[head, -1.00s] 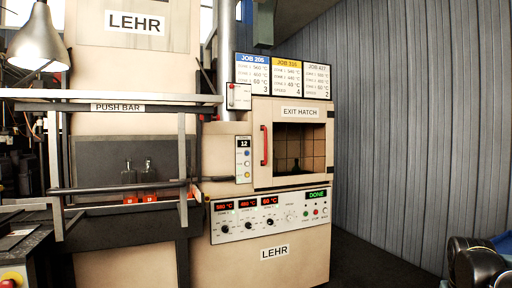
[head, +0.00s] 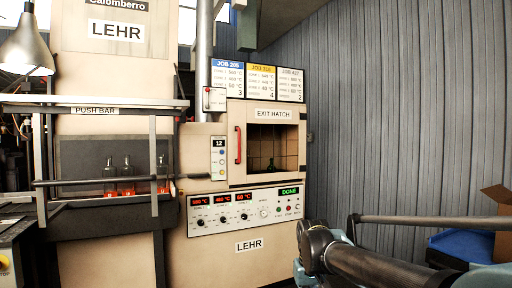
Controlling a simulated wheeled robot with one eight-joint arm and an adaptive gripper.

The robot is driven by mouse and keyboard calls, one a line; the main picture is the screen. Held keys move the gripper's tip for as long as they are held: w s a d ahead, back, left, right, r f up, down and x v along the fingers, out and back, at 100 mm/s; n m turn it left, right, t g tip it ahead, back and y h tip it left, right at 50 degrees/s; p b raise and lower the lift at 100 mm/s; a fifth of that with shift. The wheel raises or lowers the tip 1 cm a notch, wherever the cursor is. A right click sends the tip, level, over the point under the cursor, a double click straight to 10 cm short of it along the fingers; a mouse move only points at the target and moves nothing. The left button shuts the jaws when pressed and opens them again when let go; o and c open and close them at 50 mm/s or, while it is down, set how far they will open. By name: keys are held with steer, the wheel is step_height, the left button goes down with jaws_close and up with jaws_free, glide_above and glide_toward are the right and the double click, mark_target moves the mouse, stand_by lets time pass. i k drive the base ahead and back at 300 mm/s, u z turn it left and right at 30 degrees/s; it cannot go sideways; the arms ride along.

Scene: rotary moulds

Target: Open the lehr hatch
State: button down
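The lehr's exit hatch (head: 236,176) is in the middle of the head view. It looks shut, flush with the cream lehr front. Its red vertical handle (head: 238,145) is on the left side. A dark window (head: 285,140) in it shows a tiled chamber with a small green bottle (head: 271,164) inside. Parts of my arm reach in from the lower right, well apart from the hatch. My gripper cannot be made out in this view.
A control panel (head: 247,205) below the hatch reads DONE in green. Job cards (head: 259,80) stand above it. A push bar with rails (head: 95,104) and clear bottles (head: 110,168) is at the left. A cardboard box (head: 500,215) and a blue object are at the right.

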mark_target(239, 114)
steer(key=k, duration=0.65)
steer(key=u, duration=0.55)
steer(key=i, duration=1.85)
steer(key=z, duration=0.45)
